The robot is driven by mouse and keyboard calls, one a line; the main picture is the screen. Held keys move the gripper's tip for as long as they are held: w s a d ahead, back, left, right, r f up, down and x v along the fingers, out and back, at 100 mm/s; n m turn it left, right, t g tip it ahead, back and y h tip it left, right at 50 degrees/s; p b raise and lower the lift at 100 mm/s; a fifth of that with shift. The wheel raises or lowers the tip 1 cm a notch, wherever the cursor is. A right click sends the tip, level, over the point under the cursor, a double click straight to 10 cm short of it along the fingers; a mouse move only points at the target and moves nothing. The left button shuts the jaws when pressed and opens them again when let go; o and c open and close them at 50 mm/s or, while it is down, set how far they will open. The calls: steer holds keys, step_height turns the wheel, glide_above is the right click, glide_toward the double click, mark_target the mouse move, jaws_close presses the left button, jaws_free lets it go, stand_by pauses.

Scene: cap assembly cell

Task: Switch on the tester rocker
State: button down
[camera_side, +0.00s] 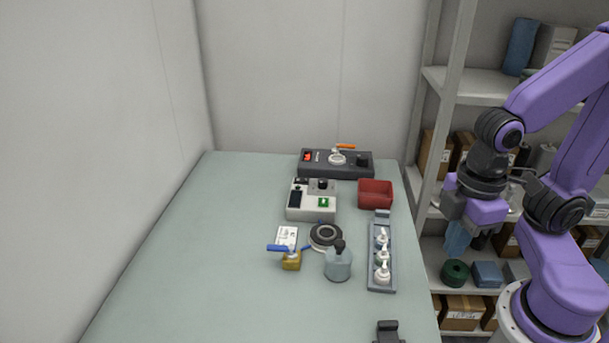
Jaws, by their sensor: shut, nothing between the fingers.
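Two box-shaped devices stand at the back of the table, and I cannot tell for certain which is the tester. The dark device (350,171) has a red-orange patch at its left that may be a rocker or a display, and a white fitting with an orange bar on top. The pale device (311,213) in front of it has a dark panel, a black knob and a green patch. The rocker's position is too small to tell. My gripper (459,225) is shut and empty, raised off the table's right edge, well apart from both devices.
A red bin (375,194) sits right of the pale device. A grey-blue rack (373,286) holds several white pieces. The table's left side (200,250) is clear. Shelves stand behind my arm.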

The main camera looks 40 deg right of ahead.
steer(key=w+a+r+m, duration=0.1)
steer(key=w+a, duration=0.2)
steer(key=w, duration=0.3)
steer(key=w+a+r, duration=0.2)
steer(key=w, duration=0.3)
steer(key=m+t+y, duration=0.2)
glide_above(305, 179)
steer(key=s+d, duration=0.2)
steer(key=shift+d+x, duration=0.2)
steer(key=shift+x, duration=0.85)
steer(key=shift+f, duration=0.1)
steer(key=shift+h, duration=0.3)
steer(key=x, duration=0.8)
steer(key=s+x, duration=0.1)
steer(key=x, duration=0.3)
steer(key=shift+d+f, duration=0.25)
steer(key=shift+f, duration=0.05)
steer(key=shift+s+f, duration=0.1)
steer(key=shift+f, duration=0.6)
